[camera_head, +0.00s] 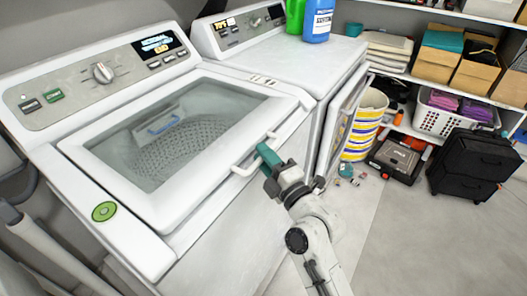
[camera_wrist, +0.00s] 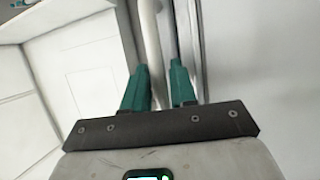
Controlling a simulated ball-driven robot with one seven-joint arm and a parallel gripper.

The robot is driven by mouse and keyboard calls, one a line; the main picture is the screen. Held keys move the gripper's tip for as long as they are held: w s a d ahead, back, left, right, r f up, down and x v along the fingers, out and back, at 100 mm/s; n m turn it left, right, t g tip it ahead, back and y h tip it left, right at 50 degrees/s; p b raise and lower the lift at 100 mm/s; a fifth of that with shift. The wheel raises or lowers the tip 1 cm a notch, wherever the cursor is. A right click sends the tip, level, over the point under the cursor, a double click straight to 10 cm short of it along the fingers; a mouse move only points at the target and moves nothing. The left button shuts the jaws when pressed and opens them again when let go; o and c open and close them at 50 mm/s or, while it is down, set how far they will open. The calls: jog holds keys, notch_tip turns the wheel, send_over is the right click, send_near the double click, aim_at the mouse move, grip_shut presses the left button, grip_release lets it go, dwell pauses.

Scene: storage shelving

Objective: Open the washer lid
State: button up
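The washer (camera_head: 75,185) stands at the left in the head view. Its lid (camera_head: 160,205) has a white frame around a clear window and lies flat over the drum, closed. A white bar handle (camera_head: 243,168) sits on the lid's front edge. My gripper (camera_head: 268,155) is at the handle's right part, with teal fingers. In the wrist view the gripper (camera_wrist: 160,70) has its two fingers apart, with the pale handle bar (camera_wrist: 150,40) between them, nearer the left finger. A gap shows beside the right finger. Contact with the bar is not clear.
A second white machine (camera_head: 300,60) stands to the right, its front door (camera_head: 343,125) swung open near my arm. Green and blue bottles (camera_head: 318,20) are on its top. The floor at the right front is clear.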

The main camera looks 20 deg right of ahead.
jog(key=shift+w+a, duration=0.1)
jog(key=shift+w, duration=0.15)
jog(key=shift+c, duration=0.4)
grip_shut()
